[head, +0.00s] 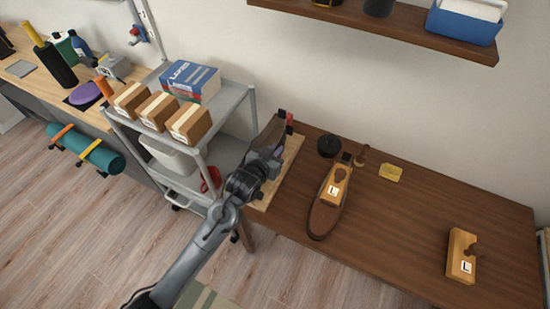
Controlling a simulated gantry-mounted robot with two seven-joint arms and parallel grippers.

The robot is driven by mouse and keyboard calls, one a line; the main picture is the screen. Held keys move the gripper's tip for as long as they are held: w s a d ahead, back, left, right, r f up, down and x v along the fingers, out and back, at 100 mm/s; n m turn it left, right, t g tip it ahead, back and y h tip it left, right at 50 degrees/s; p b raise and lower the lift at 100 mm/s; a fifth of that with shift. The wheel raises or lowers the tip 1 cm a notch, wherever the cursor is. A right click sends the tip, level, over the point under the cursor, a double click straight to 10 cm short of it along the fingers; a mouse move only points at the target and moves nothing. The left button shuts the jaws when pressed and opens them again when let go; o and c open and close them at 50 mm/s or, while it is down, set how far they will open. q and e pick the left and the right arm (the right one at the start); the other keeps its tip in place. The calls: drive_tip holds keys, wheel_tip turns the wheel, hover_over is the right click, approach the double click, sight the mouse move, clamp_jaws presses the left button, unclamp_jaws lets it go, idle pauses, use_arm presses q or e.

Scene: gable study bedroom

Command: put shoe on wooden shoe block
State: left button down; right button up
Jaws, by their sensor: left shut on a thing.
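My left gripper (283,133) is over the left end of the brown table and is shut on a brown shoe (267,136), which is partly hidden behind the gripper. A pale wooden board (290,165) lies under it on the table. Right of it, a brown shoe (324,217) lies on the table with a wooden piece marked L (336,187) in its opening. A separate wooden shoe block (461,257), also marked L and with a knob, stands empty at the right of the table. My right gripper is not in view.
A dark round pot (329,146), a brown wooden-handled item (361,155) and a yellow item (390,172) are at the table's back. A grey cart (219,155) with boxes stands left. A shelf (390,27) hangs above. The table between shoe and block is clear.

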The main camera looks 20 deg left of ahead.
use_arm(q)
drive_tip(key=shift+f, duration=1.95)
drive_tip(key=c, duration=1.2)
unclamp_jaws()
drive_tip(key=shift+f, duration=0.15)
drive_tip(key=shift+o, duration=0.2)
